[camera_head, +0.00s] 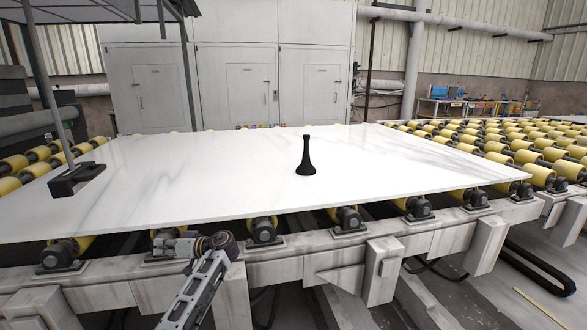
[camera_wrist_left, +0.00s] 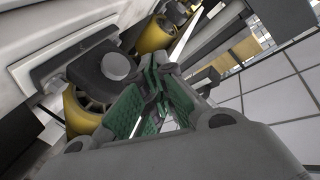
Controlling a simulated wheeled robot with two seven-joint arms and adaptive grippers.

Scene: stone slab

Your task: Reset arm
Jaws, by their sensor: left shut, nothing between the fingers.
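A white marble slab (camera_head: 200,172) with grey veins lies flat on a roller conveyor. A black object (camera_head: 306,158) with a flared base and a narrow neck stands upright on the slab, right of its middle. My left gripper (camera_head: 162,243) is beside the front edge of the conveyor, below the slab's near edge, and well away from the black object. In the left wrist view its green-padded fingers (camera_wrist_left: 155,82) come together with nothing between them. A roller bearing block shows close beyond the fingertips. My right gripper is not in view.
The conveyor's grey frame (camera_head: 290,268) with roller bearings (camera_head: 262,231) runs along the front, close to my left gripper. More yellow rollers (camera_head: 490,140) extend right. White cabinets (camera_head: 245,85) stand behind.

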